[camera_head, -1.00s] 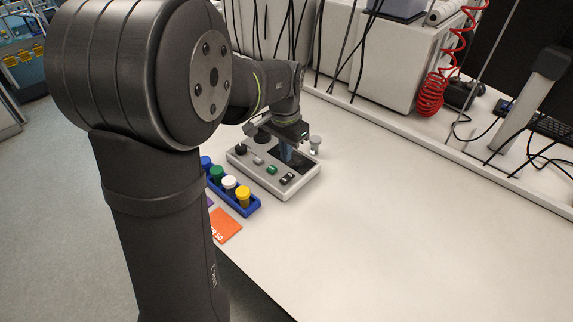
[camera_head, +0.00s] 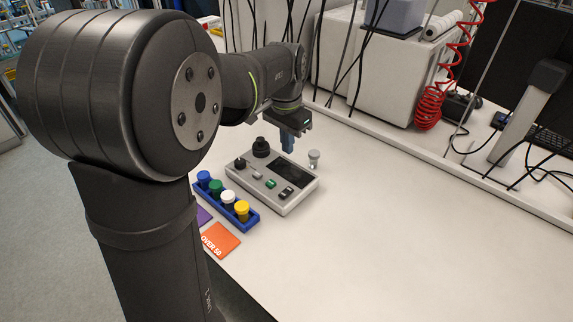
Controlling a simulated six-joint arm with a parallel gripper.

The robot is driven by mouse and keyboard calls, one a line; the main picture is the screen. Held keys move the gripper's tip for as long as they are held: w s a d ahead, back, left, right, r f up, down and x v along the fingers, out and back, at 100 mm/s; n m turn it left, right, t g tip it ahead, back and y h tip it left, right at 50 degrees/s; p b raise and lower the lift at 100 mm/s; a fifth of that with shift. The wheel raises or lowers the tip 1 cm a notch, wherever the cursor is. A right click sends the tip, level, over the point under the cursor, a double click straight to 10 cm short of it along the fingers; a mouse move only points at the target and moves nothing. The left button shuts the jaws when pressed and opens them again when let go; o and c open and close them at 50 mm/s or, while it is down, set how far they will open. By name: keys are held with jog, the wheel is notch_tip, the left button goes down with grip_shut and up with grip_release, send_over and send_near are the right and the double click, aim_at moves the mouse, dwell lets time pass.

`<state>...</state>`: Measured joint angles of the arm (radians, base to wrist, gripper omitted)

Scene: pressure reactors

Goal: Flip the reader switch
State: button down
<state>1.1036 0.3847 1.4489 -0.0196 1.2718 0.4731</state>
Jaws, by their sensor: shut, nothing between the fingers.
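The reader (camera_head: 298,194) is a light grey box on the white bench, right of my big arm link. Its top has a dark screen (camera_head: 292,172), a black knob (camera_head: 261,147), a green button (camera_head: 271,184) and a small black-and-white rocker switch (camera_head: 286,193) near the front right corner. The rocker's position is too small to tell. My gripper (camera_head: 288,146) points down above the reader's back edge, apart from the switch. Its fingers are together with nothing between them.
A blue rack (camera_head: 247,222) holds several capped vials left of the reader. An orange card (camera_head: 220,240) marked "OVER 50" lies in front of it. A small clear vial (camera_head: 313,160) stands behind the reader. White equipment (camera_head: 372,70) lines the back. The bench at right is clear.

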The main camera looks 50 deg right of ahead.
aim_at(289, 189)
jog(key=shift+a+f, duration=0.1)
jog(key=f, duration=1.3)
jog(key=shift+d+f, duration=0.3)
jog(key=shift+f, duration=0.1)
